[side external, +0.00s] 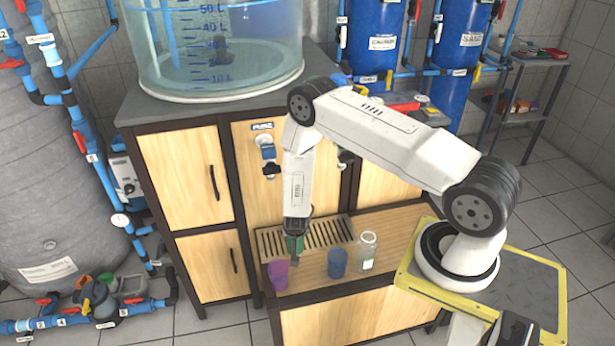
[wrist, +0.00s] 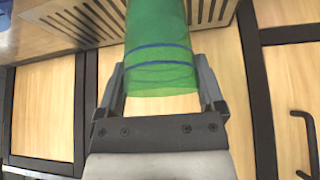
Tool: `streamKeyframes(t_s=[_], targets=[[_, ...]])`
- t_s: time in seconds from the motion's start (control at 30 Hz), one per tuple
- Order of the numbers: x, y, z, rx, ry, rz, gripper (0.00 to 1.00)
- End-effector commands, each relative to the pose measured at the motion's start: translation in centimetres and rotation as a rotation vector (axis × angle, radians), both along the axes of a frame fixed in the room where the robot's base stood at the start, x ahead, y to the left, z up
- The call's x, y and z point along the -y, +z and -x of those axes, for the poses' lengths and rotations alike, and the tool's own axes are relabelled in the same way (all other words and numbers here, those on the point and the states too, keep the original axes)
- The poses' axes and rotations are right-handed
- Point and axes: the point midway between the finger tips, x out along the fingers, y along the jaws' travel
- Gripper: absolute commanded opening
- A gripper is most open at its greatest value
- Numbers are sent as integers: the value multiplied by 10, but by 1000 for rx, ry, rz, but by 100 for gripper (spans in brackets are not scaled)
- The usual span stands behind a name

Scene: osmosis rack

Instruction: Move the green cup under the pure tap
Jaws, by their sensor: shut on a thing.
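The green cup (side external: 293,244) is between the fingers of my gripper (side external: 296,240), in front of the slotted drip tray in the side view. In the wrist view the translucent green cup (wrist: 160,45) has blue bands, and the fingers of my gripper (wrist: 161,82) close on it from both sides. I cannot tell whether the cup touches the tray. The pure tap (side external: 268,155) is on the cabinet front below the "PURE" label, above and left of the cup. A second tap (side external: 345,160) is partly hidden by my arm.
The slotted tray (side external: 334,229) sits on the wooden shelf, and its slots also show in the wrist view (wrist: 112,8). A large water tank (side external: 215,50) stands above.

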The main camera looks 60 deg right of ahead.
Motion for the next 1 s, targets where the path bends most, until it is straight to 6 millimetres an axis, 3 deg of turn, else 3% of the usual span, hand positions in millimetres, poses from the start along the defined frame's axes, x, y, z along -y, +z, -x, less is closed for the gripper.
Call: streamKeyframes(t_s=[0.5, 0.73, 1.0], targets=[[-13, 65, 39, 0, 269, -2, 16], [-20, 78, 51, 3, 329, -15, 16], [-21, 79, 51, 4, 338, -18, 16]])
